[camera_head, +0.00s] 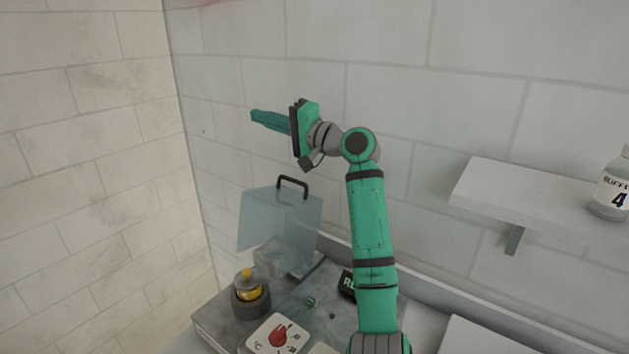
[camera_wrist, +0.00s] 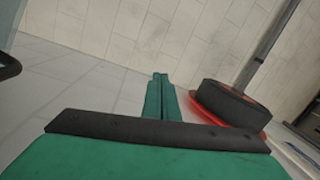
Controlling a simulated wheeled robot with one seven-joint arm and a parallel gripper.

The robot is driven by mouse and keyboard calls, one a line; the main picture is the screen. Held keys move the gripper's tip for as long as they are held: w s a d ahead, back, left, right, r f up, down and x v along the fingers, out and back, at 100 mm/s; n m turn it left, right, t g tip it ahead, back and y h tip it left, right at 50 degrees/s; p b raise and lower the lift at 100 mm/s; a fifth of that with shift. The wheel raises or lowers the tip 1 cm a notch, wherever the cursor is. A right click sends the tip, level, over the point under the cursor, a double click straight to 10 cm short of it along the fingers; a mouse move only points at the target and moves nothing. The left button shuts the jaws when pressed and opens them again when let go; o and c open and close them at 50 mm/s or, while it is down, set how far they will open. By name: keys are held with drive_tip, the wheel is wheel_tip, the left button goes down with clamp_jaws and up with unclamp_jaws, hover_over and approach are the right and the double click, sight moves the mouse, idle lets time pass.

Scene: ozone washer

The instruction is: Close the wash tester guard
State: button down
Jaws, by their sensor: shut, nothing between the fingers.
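The wash tester guard (camera_head: 275,228) is a clear bluish panel box with a black handle (camera_head: 293,182) on its top edge. It stands raised at the back of the grey wash tester (camera_head: 218,323). My gripper (camera_head: 254,116) is above and behind the guard's handle, apart from it, with its green fingers together and pointing left. In the wrist view the fingers (camera_wrist: 159,80) are shut with nothing between them. A dark curved piece at the left edge of the wrist view may be the handle (camera_wrist: 8,66).
A yellow-capped container sits in a dark round holder (camera_head: 251,301) on the tester. A red knob (camera_head: 278,336) is on its front panel. A white shelf (camera_head: 535,202) with a bottle (camera_head: 612,190) is at right. The tiled wall is close behind my arm.

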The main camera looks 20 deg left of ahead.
drive_tip(key=d+f+m+g, duration=0.1)
drive_tip(key=d+f+g, duration=0.1)
drive_tip(key=d+f, duration=0.75)
drive_tip(key=d+f+m+g, duration=0.1)
drive_tip(key=d+f, duration=0.5)
drive_tip(key=d, duration=0.6)
drive_tip(key=w+a, duration=0.1)
drive_tip(key=a, duration=0.7)
drive_tip(key=shift+a+f+h, duration=0.15)
drive_tip(key=shift+a+h, duration=0.15)
drive_tip(key=shift+a, duration=0.1)
